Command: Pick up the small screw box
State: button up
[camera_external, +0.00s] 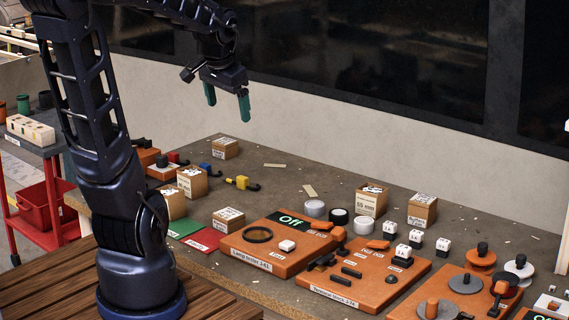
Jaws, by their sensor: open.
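Several small brown cardboard boxes with white labels and pale tops stand on the grey worktable; I cannot tell which is the small screw box. One small box (225,149) stands alone at the table's back left. Another small box (229,221) is at the front, left of the orange lamp board. Taller boxes (192,183) stand behind the red and green mats, and two more (372,201) (422,210) stand at the back right. My gripper (228,112) is open and empty, its green fingers pointing down, in the air above the back-left box.
Orange boards (275,262) (372,286) with knobs and parts fill the front and right. Red, blue and yellow small items (240,183) lie near the left boxes. A pale wall (350,135) rises behind the table. The back middle of the worktable (285,170) is mostly clear.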

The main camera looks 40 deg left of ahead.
jog(key=w+a+f, duration=0.5)
jog(key=w+a, duration=0.1)
jog(key=a, duration=0.1)
jog(key=h, duration=0.2)
send_near(191, 171)
jog(key=shift+t, duration=0.5)
jog(key=shift+s+a+f+x, duration=0.1)
jog(key=shift+s+x, duration=0.05)
jog(key=shift+x, duration=0.8)
jog(key=shift+s+a+f+x, duration=0.1)
jog(key=shift+s+a+x, duration=0.05)
jog(key=shift+x, duration=0.8)
jog(key=shift+s+a+x, duration=0.1)
jog(key=shift+s+x, duration=0.05)
jog(key=shift+x, duration=0.8)
jog(key=x, duration=0.4)
jog(key=shift+d, duration=0.3)
jog(key=shift+w+f, duration=0.3)
jog(key=shift+f, duration=0.3)
